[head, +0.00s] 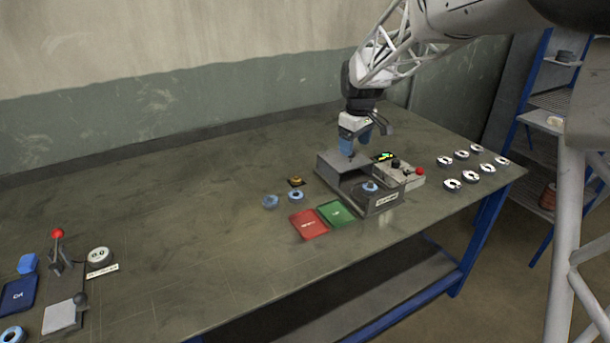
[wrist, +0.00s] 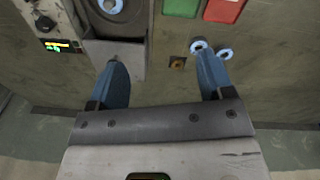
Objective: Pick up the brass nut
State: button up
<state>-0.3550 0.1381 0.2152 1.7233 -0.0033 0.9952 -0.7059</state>
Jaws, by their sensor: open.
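My gripper (head: 357,149) is open and points down by the back of the grey box, above the bench and to the right of the nut. In the wrist view my gripper (wrist: 159,60) has nothing between its fingers.
Two blue rings (head: 296,196) (head: 270,201) lie just in front of the nut. The grey box (head: 331,174) holds another ring. A red tray (head: 309,224) and a green tray (head: 336,214) lie in front. A control box (head: 407,176) and several white discs are right. Bench left of the nut is clear.

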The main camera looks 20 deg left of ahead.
jog(key=w+a+f+n, duration=0.2)
jog(key=w+a+f, duration=0.3)
jog(key=a, duration=0.5)
jog(key=w+a+f+n, duration=0.3)
jog(key=w+a+f, duration=0.3)
jog(key=a+f, duration=0.3)
jog(key=shift+a+f+g, duration=0.3)
jog(key=shift+a+g, duration=0.1)
jog(key=shift+a, duration=0.25)
jog(key=shift+f, duration=1.25)
jog(key=shift+s+a+f, duration=0.1)
jog(key=shift+a+f, duration=0.05)
jog(key=shift+f, duration=2.45)
